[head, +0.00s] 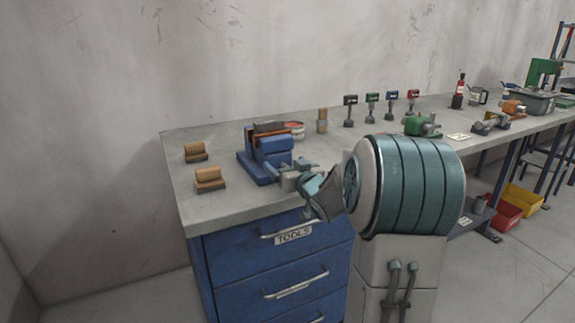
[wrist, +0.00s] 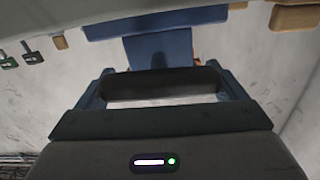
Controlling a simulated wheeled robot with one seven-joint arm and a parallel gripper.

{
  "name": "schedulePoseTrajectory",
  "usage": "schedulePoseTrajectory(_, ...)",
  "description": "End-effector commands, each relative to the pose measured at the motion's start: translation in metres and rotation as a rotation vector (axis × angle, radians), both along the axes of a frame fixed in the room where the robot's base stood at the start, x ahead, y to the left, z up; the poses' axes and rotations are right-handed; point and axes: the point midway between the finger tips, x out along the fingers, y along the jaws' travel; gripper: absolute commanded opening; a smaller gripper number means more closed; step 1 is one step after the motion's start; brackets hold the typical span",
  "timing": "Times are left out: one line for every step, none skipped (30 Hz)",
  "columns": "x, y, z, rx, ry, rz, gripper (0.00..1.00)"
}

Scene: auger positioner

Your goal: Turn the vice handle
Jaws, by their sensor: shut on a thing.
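The blue vice (head: 268,152) stands on the workbench near its left end. It also shows in the wrist view as a blue block (wrist: 160,48) beyond my fingers. My gripper (head: 296,178) is at the front right side of the vice, over the bench's front edge. In the wrist view, a dark horizontal bar, which looks like the vice handle (wrist: 155,84), spans between the two fingers of my gripper (wrist: 160,92). The gripper is shut on it. In the head view the handle is mostly hidden by my gripper.
Two wooden-topped blocks (head: 209,179) lie left of the vice on the workbench (head: 200,207). A cylinder (head: 322,121) and several small colored-tag tools (head: 371,106) stand behind. A blue drawer cabinet (head: 270,264) is below. The bench's front left corner is clear.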

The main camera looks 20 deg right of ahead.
Motion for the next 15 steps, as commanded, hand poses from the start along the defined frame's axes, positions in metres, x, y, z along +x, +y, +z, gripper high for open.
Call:
schedulePoseTrajectory(0.0000, -0.0003, 0.0024, 0.023, 0.002, 0.000, 0.68)
schedulePoseTrajectory(0.0000, -0.0004, 0.0027, 0.040, 0.002, 0.000, 0.68)
schedulePoseTrajectory(0.0000, -0.0007, 0.0031, 0.063, 0.004, 0.000, 0.68)
schedulePoseTrajectory(0.0000, -0.0008, 0.0034, 0.084, 0.005, 0.000, 0.68)
schedulePoseTrajectory(0.0000, -0.0011, 0.0035, 0.106, 0.006, 0.000, 0.68)
schedulePoseTrajectory(0.0000, -0.0013, 0.0036, 0.138, 0.007, 0.000, 0.68)
schedulePoseTrajectory(0.0001, -0.0016, 0.0036, 0.164, 0.008, 0.000, 0.68)
schedulePoseTrajectory(0.0001, -0.0019, 0.0036, 0.190, 0.008, 0.000, 0.68)
schedulePoseTrajectory(0.0000, -0.0023, 0.0037, 0.226, 0.011, -0.001, 0.68)
schedulePoseTrajectory(0.0000, -0.0025, 0.0037, 0.254, 0.012, -0.001, 0.68)
schedulePoseTrajectory(0.0000, -0.0028, 0.0036, 0.283, 0.013, 0.000, 0.68)
schedulePoseTrajectory(0.0000, -0.0033, 0.0033, 0.321, 0.013, 0.000, 0.68)
schedulePoseTrajectory(0.0000, -0.0036, 0.0031, 0.349, 0.015, 0.000, 0.68)
schedulePoseTrajectory(0.0000, -0.0040, 0.0031, 0.378, 0.016, -0.001, 0.68)
schedulePoseTrajectory(-0.0001, -0.0044, 0.0030, 0.416, 0.017, -0.001, 0.68)
